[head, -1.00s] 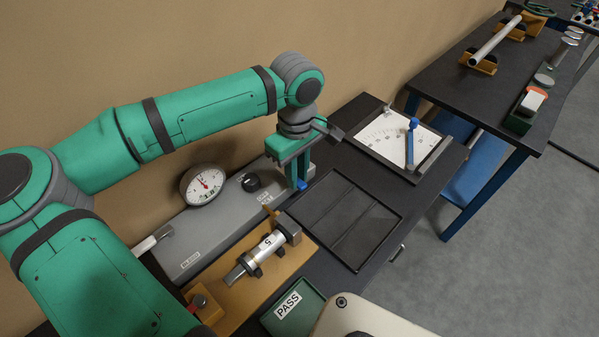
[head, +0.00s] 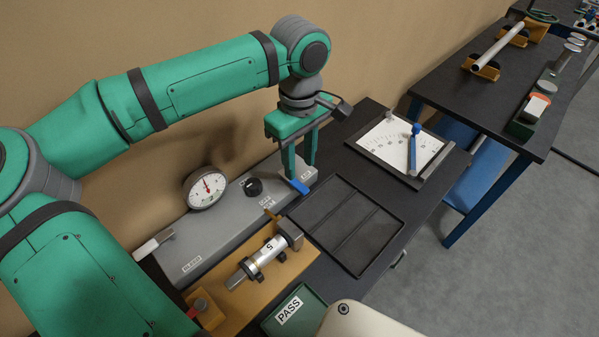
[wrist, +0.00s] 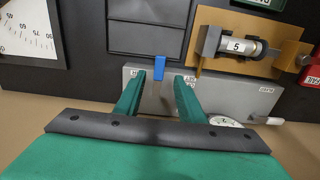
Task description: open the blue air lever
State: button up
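The blue air lever (head: 299,186) is at the right end of the grey air panel (head: 215,228), by its small printed labels. In the wrist view the lever (wrist: 159,68) points away from the panel's edge, toward the black tray. My gripper (head: 299,172) is open above the lever. In the wrist view, its two green fingers (wrist: 160,76) stand apart with the lever showing in the gap between their tips. I see no finger touching it. The lever's pivot is partly hidden in the head view.
The panel carries a round gauge (head: 205,188), a black knob (head: 253,187) and a white-handled lever (head: 152,245). An orange fixture (head: 225,300) holds a cylinder marked 5. A black divided tray (head: 345,222) and a white scale board (head: 385,142) lie to the right. A wall stands behind.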

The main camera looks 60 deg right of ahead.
jog(key=shift+r, duration=2.15)
jog(key=shift+w, duration=0.1)
